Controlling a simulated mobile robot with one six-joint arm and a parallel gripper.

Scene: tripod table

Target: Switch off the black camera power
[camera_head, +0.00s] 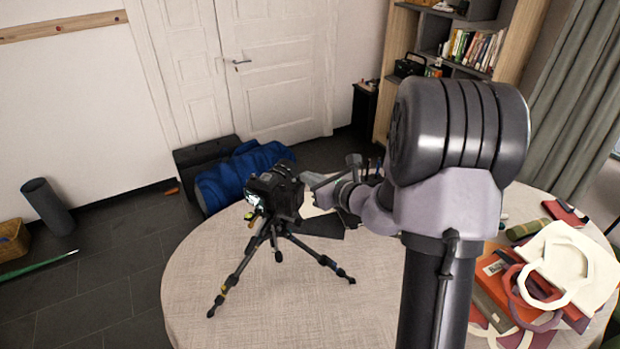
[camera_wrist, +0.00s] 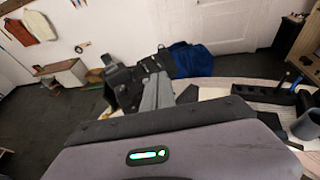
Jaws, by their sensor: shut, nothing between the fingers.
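The black camera (camera_head: 276,192) sits on top of a small black tripod (camera_head: 242,266) standing on the round table. My gripper (camera_head: 308,184) is at the right side of the camera, with its fingertips very close to the body. I cannot tell whether they touch it. The camera also shows in the wrist view (camera_wrist: 118,84), just beyond my gripper (camera_wrist: 152,84). The fingers are shut and empty. The power switch is too small to make out, and part of the camera's right side is hidden behind my gripper.
The round table (camera_head: 190,270) has a beige cloth, clear at the front left. Books and ring-shaped items (camera_head: 545,280) lie at its right. A blue bag (camera_head: 240,172) lies on the floor behind the camera. A mug (camera_wrist: 305,124) and a black pen holder (camera_wrist: 265,97) are at the right.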

